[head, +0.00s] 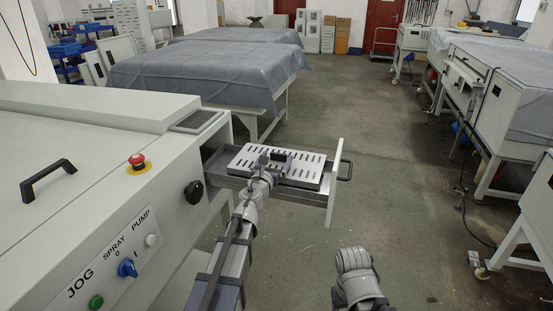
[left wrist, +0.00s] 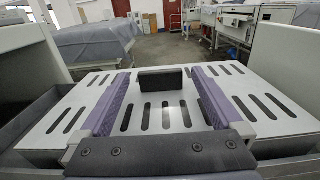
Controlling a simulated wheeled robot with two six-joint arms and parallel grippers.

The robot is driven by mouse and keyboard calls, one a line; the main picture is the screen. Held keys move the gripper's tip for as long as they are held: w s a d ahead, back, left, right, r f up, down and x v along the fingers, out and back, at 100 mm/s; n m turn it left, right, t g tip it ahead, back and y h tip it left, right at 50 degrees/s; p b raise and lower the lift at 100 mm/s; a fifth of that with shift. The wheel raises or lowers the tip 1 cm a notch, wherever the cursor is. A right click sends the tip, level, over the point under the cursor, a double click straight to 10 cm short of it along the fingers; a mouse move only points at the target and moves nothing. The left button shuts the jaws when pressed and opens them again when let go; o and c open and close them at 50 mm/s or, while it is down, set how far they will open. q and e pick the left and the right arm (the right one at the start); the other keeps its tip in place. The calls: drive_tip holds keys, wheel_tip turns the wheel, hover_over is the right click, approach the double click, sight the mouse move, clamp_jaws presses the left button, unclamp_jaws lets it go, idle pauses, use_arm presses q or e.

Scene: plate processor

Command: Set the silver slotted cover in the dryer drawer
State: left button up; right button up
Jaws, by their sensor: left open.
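The silver slotted cover (head: 245,160) lies flat in the pulled-out dryer drawer (head: 310,196), with its black handle (head: 278,156) on top. In the left wrist view the cover (left wrist: 250,85) fills most of the picture, and its handle (left wrist: 160,80) stands upright near the far edge. My left gripper (head: 270,160) is over the cover. In the left wrist view its two purple fingers (left wrist: 160,72) are spread wide on either side of the handle, with gaps to it. My right gripper is not in view.
The drawer's tall front panel (head: 334,182) with a black pull (head: 346,171) stands to the right. The machine body (head: 80,180) with red stop button (head: 137,160) and black knob (head: 194,191) is at the left.

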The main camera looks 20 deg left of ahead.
use_arm(q)
drive_tip(key=s, duration=1.1)
drive_tip(key=shift+s+a, duration=0.15)
drive_tip(key=shift+a, duration=0.05)
drive_tip(key=s+d+f+n+g+y, duration=0.25)
drive_tip(key=s+f+n+g, duration=0.35)
drive_tip(key=n, duration=0.7)
drive_tip(key=s+d+f+n+g+y, duration=0.1)
drive_tip(key=f+n+g+y, duration=0.2)
drive_tip(key=f+n, duration=0.7)
drive_tip(key=s+d+f+n+g+h, duration=0.2)
drive_tip(key=s+d+f+n+g, duration=0.1)
drive_tip(key=s+d, duration=0.4)
drive_tip(key=s+d+f+n+g+h, duration=0.1)
drive_tip(key=s+d+f+n+g, duration=0.2)
drive_tip(key=s+d+n+g, duration=0.3)
drive_tip(key=s, duration=0.4)
drive_tip(key=shift+s+d+n+h, duration=0.2)
drive_tip(key=shift+d+n+h, duration=0.1)
drive_tip(key=shift+d+h, duration=0.05)
drive_tip(key=shift+r, duration=0.1)
